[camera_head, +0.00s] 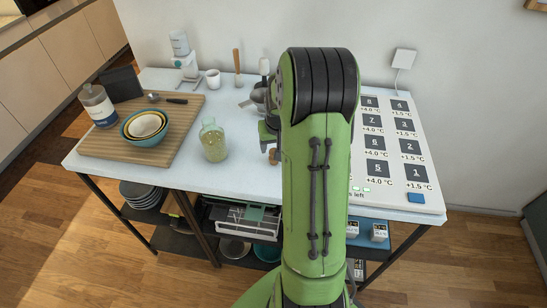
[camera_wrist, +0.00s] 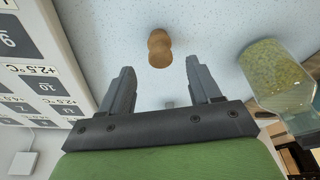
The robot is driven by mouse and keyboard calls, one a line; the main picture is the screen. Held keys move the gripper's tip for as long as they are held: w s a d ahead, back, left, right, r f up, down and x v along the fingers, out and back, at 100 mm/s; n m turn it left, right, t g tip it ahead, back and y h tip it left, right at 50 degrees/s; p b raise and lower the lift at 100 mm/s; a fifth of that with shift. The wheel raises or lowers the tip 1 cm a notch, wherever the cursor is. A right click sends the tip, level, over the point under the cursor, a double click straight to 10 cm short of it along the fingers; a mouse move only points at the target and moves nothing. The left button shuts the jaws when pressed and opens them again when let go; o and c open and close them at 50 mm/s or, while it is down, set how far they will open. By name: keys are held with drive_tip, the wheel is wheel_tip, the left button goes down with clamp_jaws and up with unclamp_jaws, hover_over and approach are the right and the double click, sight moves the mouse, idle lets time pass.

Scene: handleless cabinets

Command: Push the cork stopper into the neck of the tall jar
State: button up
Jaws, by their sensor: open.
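The cork stopper (camera_wrist: 160,50) is a small brown, waisted piece on the white speckled table. In the wrist view it lies just beyond my fingertips, between their lines, touching neither. In the head view it shows as a small brown bit (camera_head: 273,157) beside my arm. My gripper (camera_wrist: 163,75) is open and empty, its two dark fingers apart. In the head view it is mostly hidden by my green arm. The tall jar (camera_head: 213,143) is clear glass with yellow-green contents and stands upright left of my gripper. It also shows at the right of the wrist view (camera_wrist: 278,78); no stopper shows in its neck.
A wooden board (camera_head: 110,142) with nested bowls (camera_head: 135,136), a bottle (camera_head: 98,105) and a dark utensil is at left. A white cup (camera_head: 213,78) and a wooden-handled tool (camera_head: 237,62) stand at the back. A numbered panel (camera_head: 432,195) lies at right.

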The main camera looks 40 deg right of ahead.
drive_tip(key=x, duration=0.7)
drive_tip(key=shift+s+a+r, duration=0.1)
drive_tip(key=shift+a, duration=0.05)
drive_tip(key=c, duration=1)
drive_tip(key=shift+c, duration=0.2)
